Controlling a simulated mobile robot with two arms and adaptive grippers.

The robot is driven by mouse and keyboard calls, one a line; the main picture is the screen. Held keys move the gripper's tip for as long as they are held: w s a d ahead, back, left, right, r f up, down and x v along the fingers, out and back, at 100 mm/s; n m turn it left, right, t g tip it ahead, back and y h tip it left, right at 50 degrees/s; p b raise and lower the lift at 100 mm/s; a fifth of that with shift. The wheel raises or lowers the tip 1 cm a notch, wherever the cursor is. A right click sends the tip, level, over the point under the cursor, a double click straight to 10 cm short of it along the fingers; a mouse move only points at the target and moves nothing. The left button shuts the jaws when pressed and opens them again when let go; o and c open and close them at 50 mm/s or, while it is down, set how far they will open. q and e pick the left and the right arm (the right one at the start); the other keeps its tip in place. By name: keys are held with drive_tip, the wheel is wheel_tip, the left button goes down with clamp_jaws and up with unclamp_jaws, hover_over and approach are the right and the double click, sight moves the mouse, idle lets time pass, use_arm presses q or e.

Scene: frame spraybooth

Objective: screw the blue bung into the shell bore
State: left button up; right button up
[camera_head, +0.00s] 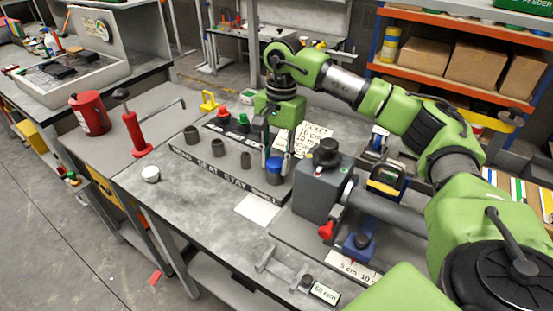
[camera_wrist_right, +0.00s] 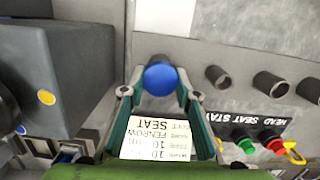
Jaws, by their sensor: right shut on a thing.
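The blue bung (camera_head: 274,167) is between the fingers of my right gripper (camera_head: 275,150), at the right end of a row of grey cylinders on the bench. A grey cylindrical piece shows just below it. In the right wrist view the blue bung (camera_wrist_right: 160,78) shows as a round blue head between the two fingertips (camera_wrist_right: 160,94). My right gripper is shut on it and points down. A grey tube (camera_head: 395,213) extends right from a dark grey block (camera_head: 322,188); I cannot make out the shell bore. My left gripper is not in view.
Grey cylinders (camera_head: 191,135) stand behind a lettered strip (camera_head: 220,172). Red and green bungs (camera_head: 243,119) are behind them. The dark block is close to the right of my gripper.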

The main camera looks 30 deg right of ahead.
drive_tip(key=shift+a, duration=0.1)
drive_tip(key=m, duration=0.4)
drive_tip(key=shift+m+t, duration=0.3)
drive_tip(key=o, duration=1)
drive_tip(key=shift+w, duration=0.1)
